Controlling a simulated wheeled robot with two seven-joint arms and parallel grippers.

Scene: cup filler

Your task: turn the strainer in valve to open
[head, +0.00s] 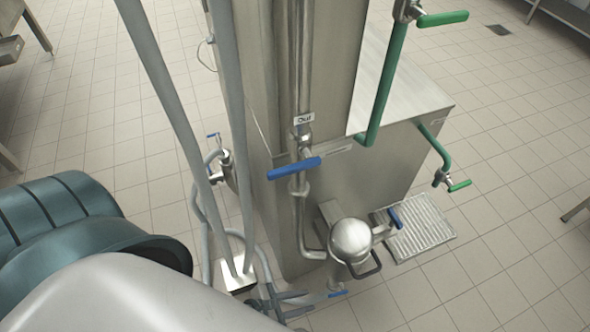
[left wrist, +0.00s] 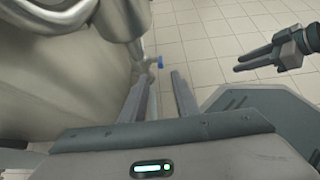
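A small valve with a blue handle (head: 338,293) sits low near the floor, below the rounded steel vessel (head: 352,240). The blue handle also shows in the left wrist view (left wrist: 155,61), beyond the fingertips. I cannot read a label on it. My left gripper (head: 308,302) is low at the bottom of the head view, left of that handle. In the left wrist view its two fingers (left wrist: 160,82) are apart with nothing between them. My right gripper (left wrist: 236,63) shows at the upper right of the left wrist view, its two fingers close together.
A larger blue handle (head: 294,168) sits under an "Out" label (head: 303,118) on the column pipe. Another blue handle (head: 396,217) is beside the vessel. Green-handled valves (head: 442,18) are at the right. Grey hoses (head: 170,90) hang left of the column. Tiled floor is open at right.

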